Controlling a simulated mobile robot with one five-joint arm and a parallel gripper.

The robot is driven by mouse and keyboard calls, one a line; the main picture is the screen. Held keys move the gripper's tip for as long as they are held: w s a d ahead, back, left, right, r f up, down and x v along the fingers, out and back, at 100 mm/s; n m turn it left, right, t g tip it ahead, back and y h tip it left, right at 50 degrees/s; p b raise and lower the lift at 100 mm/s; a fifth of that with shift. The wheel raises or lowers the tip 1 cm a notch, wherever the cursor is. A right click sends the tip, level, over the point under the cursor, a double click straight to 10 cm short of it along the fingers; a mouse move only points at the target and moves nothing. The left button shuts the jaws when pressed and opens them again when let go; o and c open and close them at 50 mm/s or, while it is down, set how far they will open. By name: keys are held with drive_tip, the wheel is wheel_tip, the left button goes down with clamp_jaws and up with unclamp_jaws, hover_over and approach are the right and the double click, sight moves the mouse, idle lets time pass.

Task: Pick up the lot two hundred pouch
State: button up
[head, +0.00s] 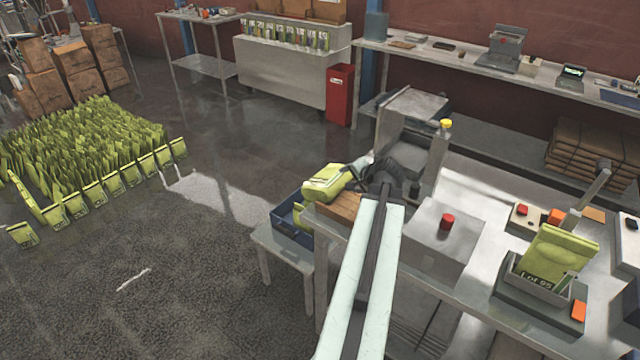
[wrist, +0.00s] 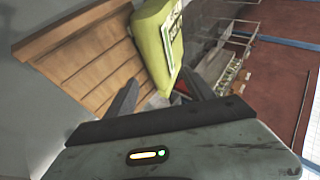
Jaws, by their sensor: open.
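A yellow-green pouch (head: 328,182) lies tilted on a slatted wooden piece (head: 341,207) at the bench's left end. Its lot number cannot be read. My gripper (head: 362,172) is open at its right side. In the wrist view, the pouch (wrist: 156,45) stands ahead of my gripper (wrist: 161,82), its lower end showing between the two fingers. I cannot tell whether either finger touches it. The slatted wood (wrist: 85,60) is left of the fingers. Another green pouch (head: 552,254), marked Lot 95, stands in a holder on a device at the right.
A blue bin (head: 288,222) sits on a low stand left of the bench. A grey box with a red button (head: 447,222) and a yellow-capped post (head: 444,128) stand close right of my arm. Many green pouches (head: 85,150) cover the floor at left. The floor between is clear.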

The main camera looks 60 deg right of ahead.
sight(341, 180)
drive_tip(key=b+x, duration=0.1)
drive_tip(key=x, duration=0.1)
drive_tip(key=shift+w+d+f+b, duration=0.1)
drive_tip(key=shift+w+f+b, duration=0.15)
drive_tip(key=shift+b, duration=0.15)
drive_tip(key=shift+w, duration=0.2)
drive_tip(key=b+x, duration=0.3)
drive_tip(key=x, duration=0.2)
drive_tip(key=shift+f, duration=0.2)
drive_tip(key=shift+r, duration=0.2)
drive_tip(key=shift+s, duration=0.1)
drive_tip(key=c, duration=1.3)
drive_tip(key=shift+c, duration=0.2)
